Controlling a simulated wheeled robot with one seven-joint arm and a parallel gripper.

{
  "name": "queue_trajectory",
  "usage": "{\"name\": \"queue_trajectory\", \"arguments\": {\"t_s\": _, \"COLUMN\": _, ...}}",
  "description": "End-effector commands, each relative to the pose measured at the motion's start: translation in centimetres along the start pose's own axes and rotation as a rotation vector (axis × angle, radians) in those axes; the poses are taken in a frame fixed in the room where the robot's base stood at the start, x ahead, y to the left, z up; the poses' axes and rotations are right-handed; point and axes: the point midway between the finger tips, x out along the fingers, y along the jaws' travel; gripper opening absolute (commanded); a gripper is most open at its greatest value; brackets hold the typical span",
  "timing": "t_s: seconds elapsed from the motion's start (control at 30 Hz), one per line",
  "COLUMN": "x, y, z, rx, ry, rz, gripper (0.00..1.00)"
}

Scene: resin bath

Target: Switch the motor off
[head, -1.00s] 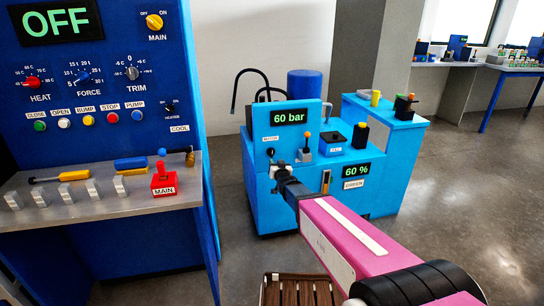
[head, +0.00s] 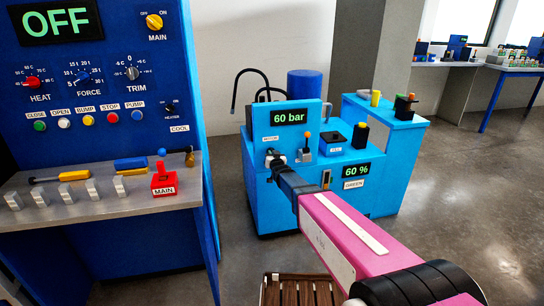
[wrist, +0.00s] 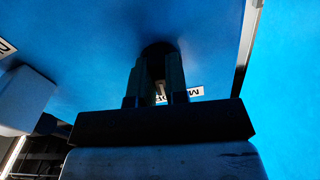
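The blue hydraulic unit (head: 262,200) stands in the middle of the head view. Its upright panel has a lit "60 bar" display (head: 291,117) and a small MOTOR label (head: 271,138). The dark round motor knob (wrist: 158,50) shows at the fingertips in the wrist view, and part of the label (wrist: 188,92) shows beside them. In the head view my gripper (head: 273,158) covers the knob. Its two fingers (wrist: 157,85) are apart with the knob at their tips. Whether they touch it is unclear, and the knob's pointer setting is hidden.
Right of the knob are an orange-tipped lever (head: 307,140) and a "60 %" display (head: 355,170). The blue press console (head: 110,60) stands at left, reading OFF, with a red MAIN lever (head: 163,180) on its shelf. Open floor lies to the right.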

Motion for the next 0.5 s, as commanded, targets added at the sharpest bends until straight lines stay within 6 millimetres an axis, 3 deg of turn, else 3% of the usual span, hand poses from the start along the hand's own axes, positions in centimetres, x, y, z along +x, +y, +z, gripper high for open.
{"name": "queue_trajectory", "arguments": {"t_s": 0.5, "x": -0.04, "y": 0.04, "z": -0.02, "rx": -0.152, "ry": 0.000, "rz": 0.000, "gripper": 0.00}}
